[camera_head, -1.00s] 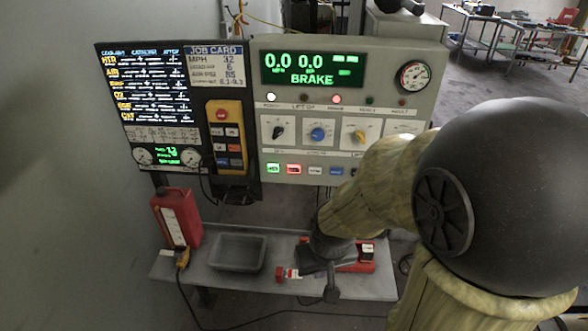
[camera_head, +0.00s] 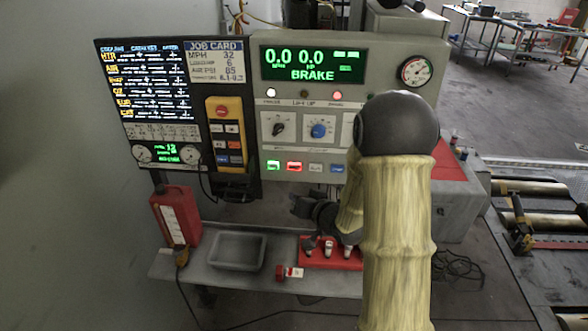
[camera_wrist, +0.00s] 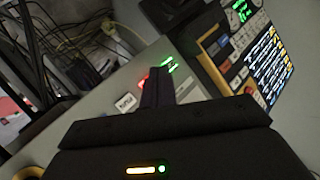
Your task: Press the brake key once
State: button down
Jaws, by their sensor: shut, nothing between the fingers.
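The grey control panel (camera_head: 385,75) shows 0.0, 0.0 and BRAKE on its green display (camera_head: 312,66). Its lower row has a green-lit key (camera_head: 273,166), a red-lit key (camera_head: 294,167), a white key (camera_head: 315,168) and a blue key (camera_head: 337,169). I cannot read which one is the brake key; my arm hides the row's right end. My gripper (camera_head: 300,204) is shut and empty, below the key row. In the wrist view its fingers (camera_wrist: 157,88) point at the panel, overlapping the view of the red-lit key (camera_wrist: 145,80) and green-lit key (camera_wrist: 170,63). Contact cannot be told.
A yellow pendant (camera_head: 212,110) with several buttons hangs left of the panel, also in the wrist view (camera_wrist: 207,45). Below, the shelf (camera_head: 222,284) holds a red jug (camera_head: 178,218), a grey tray (camera_head: 237,266) and a red tool holder (camera_head: 342,262). Rollers (camera_head: 525,187) lie at right.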

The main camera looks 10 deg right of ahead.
jog(key=shift+w+a+r+t+y, duration=0.15)
jog(key=shift+w+a+t+y, duration=0.15)
jog(key=shift+y, duration=0.3)
jog(key=shift+w+a+r+t+y, duration=0.15)
jog(key=shift+t+y, duration=0.25)
jog(key=shift+y, duration=0.2)
jog(key=p, duration=0.2)
send_near(289, 167)
jog(key=shift+s+a+x, duration=0.1)
jog(key=shift+a+x, duration=0.1)
jog(key=shift+x, duration=1.05)
jog(key=shift+s+a+x, duration=0.15)
jog(key=shift+a+x, duration=0.05)
jog(key=shift+x, duration=1.1)
jog(key=shift+f, duration=0.15)
jog(key=shift+w+d, duration=0.1)
jog(key=shift+w, duration=0.25)
jog(key=shift+w+d, duration=0.1)
jog(key=shift+w, duration=0.3)
jog(key=shift+s, duration=0.2)
jog(key=shift+s+a, duration=0.25)
jog(key=shift+s, duration=0.35)
